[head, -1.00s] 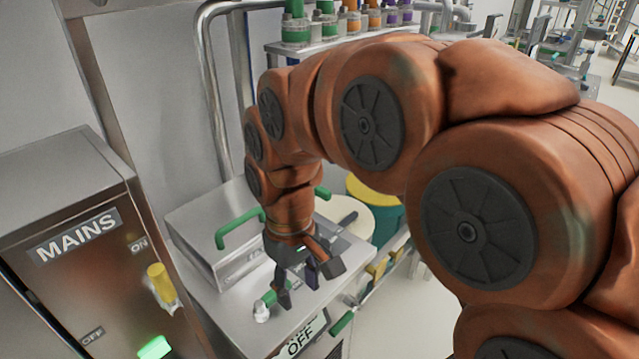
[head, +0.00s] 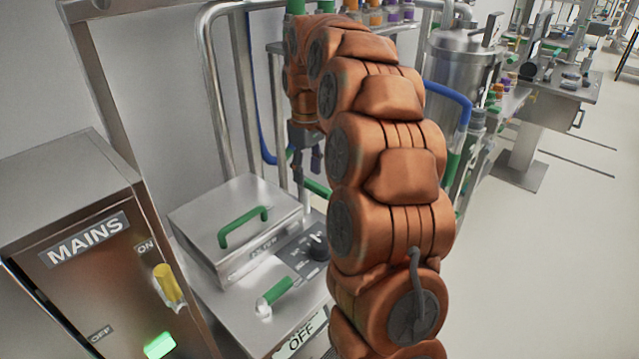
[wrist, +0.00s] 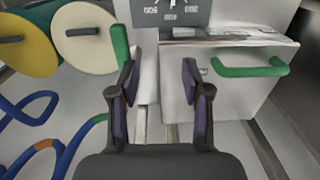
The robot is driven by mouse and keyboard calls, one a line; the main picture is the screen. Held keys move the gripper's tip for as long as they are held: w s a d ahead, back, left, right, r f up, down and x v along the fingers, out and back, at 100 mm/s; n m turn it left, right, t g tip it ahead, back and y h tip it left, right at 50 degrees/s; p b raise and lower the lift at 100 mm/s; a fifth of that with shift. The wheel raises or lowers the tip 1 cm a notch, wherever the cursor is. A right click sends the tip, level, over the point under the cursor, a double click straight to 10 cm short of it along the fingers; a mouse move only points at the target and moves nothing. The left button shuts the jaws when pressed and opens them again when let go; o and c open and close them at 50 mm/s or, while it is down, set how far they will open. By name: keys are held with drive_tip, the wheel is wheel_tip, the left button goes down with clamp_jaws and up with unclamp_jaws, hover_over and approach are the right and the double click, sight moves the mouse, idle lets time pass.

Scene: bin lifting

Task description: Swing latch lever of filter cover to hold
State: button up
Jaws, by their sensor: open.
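A metal box (head: 235,222) with a lid and a green U-shaped handle (head: 243,227) stands on the bench; its handle also shows in the wrist view (wrist: 245,68). A green-gripped lever (head: 277,291) with a silver end lies in front of the box. Another green bar (head: 316,188) is behind the box's right side and upright in the wrist view (wrist: 120,45). My gripper (head: 307,166) is open and empty, pointing down behind the box; its fingers (wrist: 158,80) touch nothing visible.
A dial panel (head: 316,243) is right of the box. A MAINS cabinet (head: 90,270) with a yellow switch stands at left. Yellow and white round parts (wrist: 85,35) and blue hoses (wrist: 30,115) lie left in the wrist view. Metal pipes (head: 215,100) rise behind the bench.

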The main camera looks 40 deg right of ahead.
hover_over(320, 187)
drive_tip(key=shift+f, duration=0.45)
drive_tip(key=shift+w+f+p, duration=0.1)
drive_tip(key=shift+f+p, duration=1.2)
drive_tip(key=shift+f, duration=2.6)
clamp_jaws()
